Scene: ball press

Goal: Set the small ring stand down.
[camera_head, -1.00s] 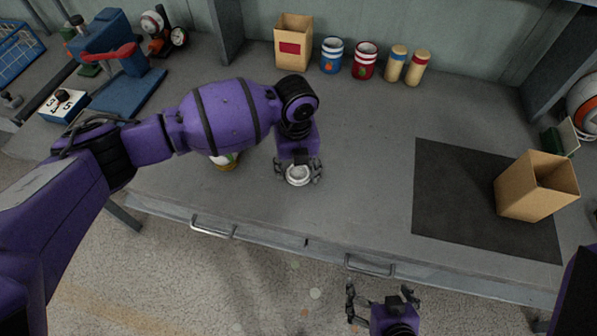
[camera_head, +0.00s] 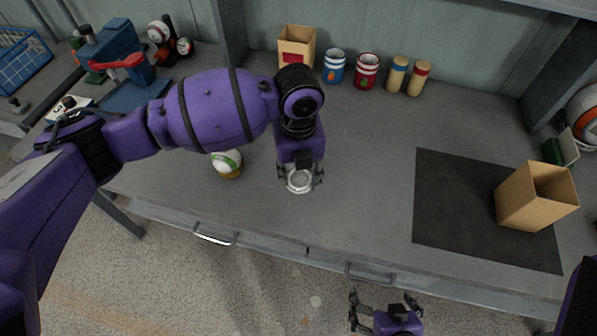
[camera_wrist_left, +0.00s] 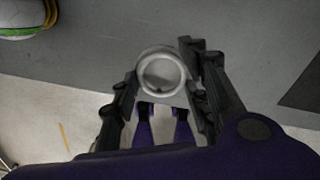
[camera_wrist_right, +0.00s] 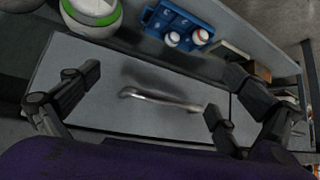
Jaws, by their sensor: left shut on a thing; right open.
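The small ring stand (camera_head: 299,181) is a light grey ring, held near the front edge of the workbench. My left gripper (camera_head: 300,176) is shut on it. In the left wrist view the ring stand (camera_wrist_left: 161,74) sits between the two fingers, its round opening facing the camera. I cannot tell whether its underside touches the bench. My right gripper (camera_head: 384,307) is open and empty, in front of the bench near a drawer handle; in the right wrist view its fingers (camera_wrist_right: 155,100) are spread apart.
A white and green ball (camera_head: 227,163) rests on a yellowish base left of the ring stand. A dark mat (camera_head: 450,215) with an open cardboard box (camera_head: 530,200) lies to the right. Cans (camera_head: 366,70) and a blue press (camera_head: 125,65) stand farther back. The bench middle is clear.

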